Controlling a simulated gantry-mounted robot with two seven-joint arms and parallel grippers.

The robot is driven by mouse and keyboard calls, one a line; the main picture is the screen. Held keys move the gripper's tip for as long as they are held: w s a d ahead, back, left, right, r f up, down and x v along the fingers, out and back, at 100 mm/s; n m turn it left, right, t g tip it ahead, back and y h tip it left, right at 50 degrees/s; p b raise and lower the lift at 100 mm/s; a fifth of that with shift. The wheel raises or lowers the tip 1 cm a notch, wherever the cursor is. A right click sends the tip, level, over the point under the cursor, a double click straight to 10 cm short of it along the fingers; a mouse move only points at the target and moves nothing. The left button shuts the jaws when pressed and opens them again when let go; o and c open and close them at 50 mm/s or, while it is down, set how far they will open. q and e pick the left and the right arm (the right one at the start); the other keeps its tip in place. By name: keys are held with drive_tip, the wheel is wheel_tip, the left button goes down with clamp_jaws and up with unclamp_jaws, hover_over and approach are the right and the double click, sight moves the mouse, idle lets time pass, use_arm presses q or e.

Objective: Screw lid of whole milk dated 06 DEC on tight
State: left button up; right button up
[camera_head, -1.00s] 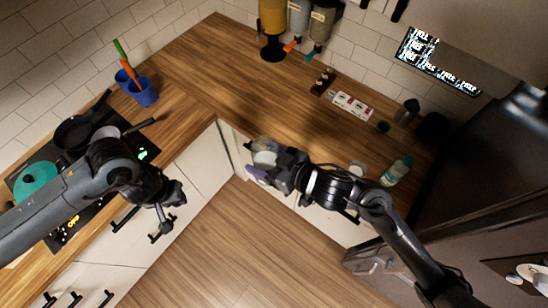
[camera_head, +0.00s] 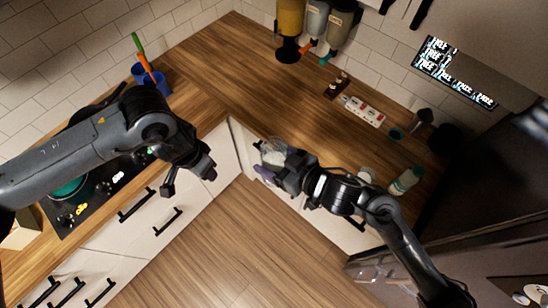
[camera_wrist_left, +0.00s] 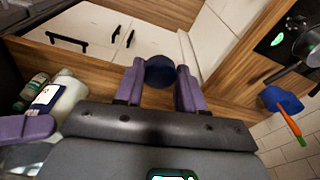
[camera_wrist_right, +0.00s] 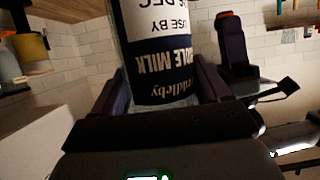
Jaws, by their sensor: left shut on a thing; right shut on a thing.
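A whole milk bottle (camera_wrist_right: 158,45) has a dark blue and white label, reading upside down in the right wrist view; "DEC" shows, but the day is not clear. My right gripper (camera_wrist_right: 158,88) is shut on the bottle. In the head view the bottle (camera_head: 271,152) is at the counter's inner corner. The dark blue lid (camera_wrist_left: 160,71) is between the purple fingers of my left gripper (camera_wrist_left: 158,84), which is shut on it and apart from the bottle. In the head view my left gripper (camera_head: 190,181) is left of the bottle, over the drawer fronts.
A bottle with a green cap (camera_head: 406,180) stands on the right counter (camera_head: 310,115). A blue cup (camera_head: 156,80) with utensils stands at the upper left, near the hob (camera_head: 100,190). White drawer fronts (camera_head: 150,215) lie below the left arm. The corner counter is largely clear.

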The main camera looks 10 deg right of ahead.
use_arm(q)
drive_tip(key=w+d+r+m+g, duration=0.1)
drive_tip(key=d+r+m, duration=0.8)
drive_tip(key=r+m, duration=0.15)
wheel_tip(320, 180, up, 12)
drive_tip(key=m+g, duration=0.1)
drive_tip(key=m, duration=1)
hover_over(272, 144)
drive_tip(key=shift+s+d+r, duration=0.1)
drive_tip(key=shift+s+d, duration=0.05)
drive_tip(key=shift+s, duration=0.05)
drive_tip(key=shift+f, duration=2.05)
drive_tip(key=shift+w+r, duration=0.1)
drive_tip(key=shift+w, duration=0.05)
drive_tip(key=shift+f, duration=0.9)
